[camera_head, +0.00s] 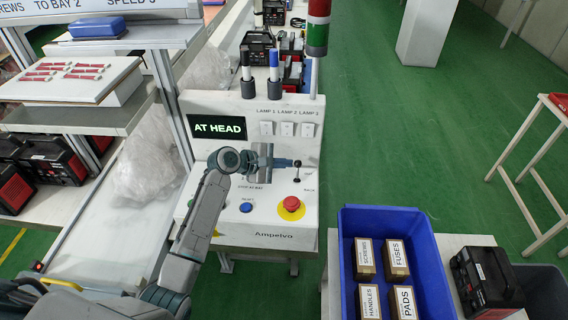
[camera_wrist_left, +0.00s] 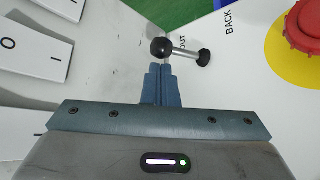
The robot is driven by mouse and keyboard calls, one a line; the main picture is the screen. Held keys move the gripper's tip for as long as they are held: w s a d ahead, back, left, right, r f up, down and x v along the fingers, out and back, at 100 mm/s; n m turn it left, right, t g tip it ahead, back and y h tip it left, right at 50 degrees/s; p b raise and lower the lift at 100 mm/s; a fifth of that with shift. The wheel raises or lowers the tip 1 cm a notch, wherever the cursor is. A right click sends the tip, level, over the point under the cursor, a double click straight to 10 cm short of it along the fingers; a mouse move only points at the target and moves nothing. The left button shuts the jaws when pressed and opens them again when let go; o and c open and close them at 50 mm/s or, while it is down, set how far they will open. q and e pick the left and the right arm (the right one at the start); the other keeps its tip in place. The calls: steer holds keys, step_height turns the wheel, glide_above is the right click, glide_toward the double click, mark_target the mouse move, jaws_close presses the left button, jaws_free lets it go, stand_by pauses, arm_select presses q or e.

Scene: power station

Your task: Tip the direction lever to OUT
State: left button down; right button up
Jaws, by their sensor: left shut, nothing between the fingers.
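The direction lever (camera_head: 297,170) is a short metal rod with a black ball on the white control panel (camera_head: 260,232), right of my left gripper. In the left wrist view the lever (camera_wrist_left: 185,51) has a black ball at its left end and a black base at its right. Labels OUT and BACK are printed near it. My left gripper (camera_head: 279,163) is shut and empty, and in the left wrist view its fingertips (camera_wrist_left: 162,70) are just below the ball; I cannot tell whether they touch it. My right gripper is not in view.
A red mushroom button (camera_head: 291,203) on a yellow disc and a blue button (camera_head: 246,208) are on the panel. A blue crate (camera_head: 347,262) with several boxes stands front right.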

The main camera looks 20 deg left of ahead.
mark_target(296, 166)
arm_select(q)
steer(key=shift+s+m+t+b, duration=0.25)
steer(key=shift+m+t+b, duration=0.05)
steer(key=shift+t+b, duration=0.1)
steer(key=shift+s+d+b, duration=0.1)
steer(key=shift+s+b, duration=0.05)
steer(key=shift+b, duration=0.15)
steer(key=s+m+t+b, duration=0.1)
steer(key=b, duration=0.1)
steer(key=s+m+t+h+b, duration=0.1)
steer(key=t+b, duration=0.1)
steer(key=shift+d+r+m+b, duration=0.1)
steer(key=shift+d+m+b, duration=0.05)
steer(key=shift+m+b, duration=0.25)
steer(key=shift+s, duration=0.15)
steer(key=shift+s+d+b, duration=0.1)
steer(key=shift+s+b, duration=0.2)
steer(key=shift+b, duration=0.1)
stand_by(2.2)
stand_by(0.3)
